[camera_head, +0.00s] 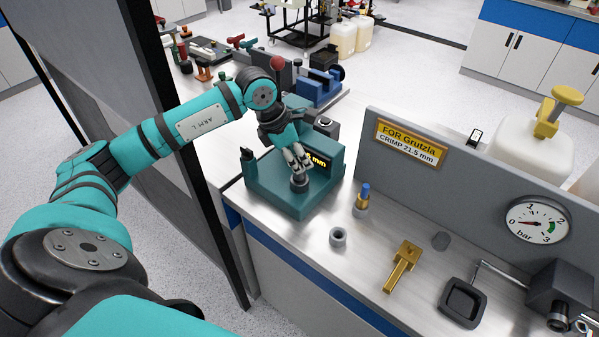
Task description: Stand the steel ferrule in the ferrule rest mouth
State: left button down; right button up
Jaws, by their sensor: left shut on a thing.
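My left gripper (298,163) points down over the teal machine with the yellow "mm" display (272,193). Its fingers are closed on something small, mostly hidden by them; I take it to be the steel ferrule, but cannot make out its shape. A dark round piece (300,184) shows right under the fingertips; I cannot tell whether it is part of the machine or of the held thing. A grey ring-shaped piece with an open top (338,237) stands on the steel bench; it may be the ferrule rest. My right gripper is not in view.
A blue-tipped fitting (363,195) stands near the grey panel (450,195) with its label and gauge (538,221). Bare bench surrounds the ring.

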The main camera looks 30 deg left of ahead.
pick_arm(q)
jog(key=shift+r, duration=0.1)
dwell(0.3)
jog(key=shift+r+b, duration=0.45)
jog(key=shift+r, duration=0.1)
notch_tip(320, 180, up, 2)
jog(key=shift+r+b, duration=0.2)
jog(key=shift+b, duration=0.45)
jog(key=s+d+r+b, duration=0.1)
jog(key=s+d+b, duration=0.4)
jog(key=s, duration=0.9)
jog(key=shift+s+d+r, duration=0.15)
jog(key=shift+d+r, duration=0.05)
jog(key=shift+d, duration=0.95)
jog(key=c, duration=1.9)
grip_release()
grip_shut()
